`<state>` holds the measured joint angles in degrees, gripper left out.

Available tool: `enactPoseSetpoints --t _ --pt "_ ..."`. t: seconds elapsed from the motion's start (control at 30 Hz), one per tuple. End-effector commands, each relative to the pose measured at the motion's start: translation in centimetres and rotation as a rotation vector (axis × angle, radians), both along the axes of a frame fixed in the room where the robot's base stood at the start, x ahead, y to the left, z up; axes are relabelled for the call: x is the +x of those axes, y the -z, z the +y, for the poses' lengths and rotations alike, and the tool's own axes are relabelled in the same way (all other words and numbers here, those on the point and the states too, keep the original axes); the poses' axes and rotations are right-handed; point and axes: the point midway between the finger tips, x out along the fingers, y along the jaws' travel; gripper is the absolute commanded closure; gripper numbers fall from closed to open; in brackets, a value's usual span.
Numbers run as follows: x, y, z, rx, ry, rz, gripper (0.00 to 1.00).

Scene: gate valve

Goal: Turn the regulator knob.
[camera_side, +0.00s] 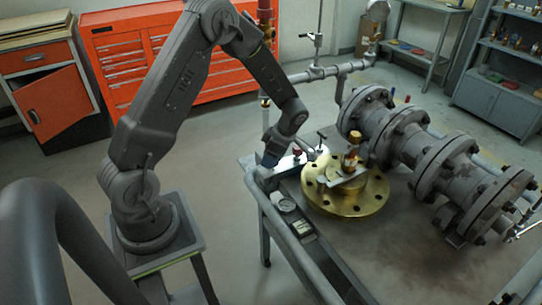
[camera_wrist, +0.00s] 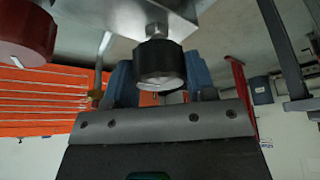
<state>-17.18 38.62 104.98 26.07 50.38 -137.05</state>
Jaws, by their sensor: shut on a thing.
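The regulator knob (camera_wrist: 161,62) appears to be the short black cylinder in the wrist view, on a metal stem under a grey metal body. My gripper (camera_wrist: 160,82) has blue fingers on either side of this black knob and is shut on it. In the side view my gripper (camera_side: 270,158) is low at the left edge of the work table, beside the grey pipe. The black knob cannot be made out there; my gripper and the pipework crowd that spot. How far the knob is turned cannot be told.
A red knob (camera_wrist: 25,32) hangs close by at the upper left of the wrist view. A brass flange (camera_side: 345,200) and large grey flanged pipes (camera_side: 410,145) stand to the right of my gripper. A gauge (camera_side: 287,205) sits at the table's left edge. Open floor lies left of the table.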

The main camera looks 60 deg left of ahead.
Motion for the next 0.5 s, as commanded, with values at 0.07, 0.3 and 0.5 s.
enactPoseSetpoints --t 0.07,0.3,0.5 --pt "0.02 -0.03 -0.02 0.000 0.008 0.000 0.73" --pt "-0.02 -0.04 -0.04 0.000 0.084 0.002 0.73" --pt "0.00 -0.05 -0.08 0.000 0.227 0.000 0.73"
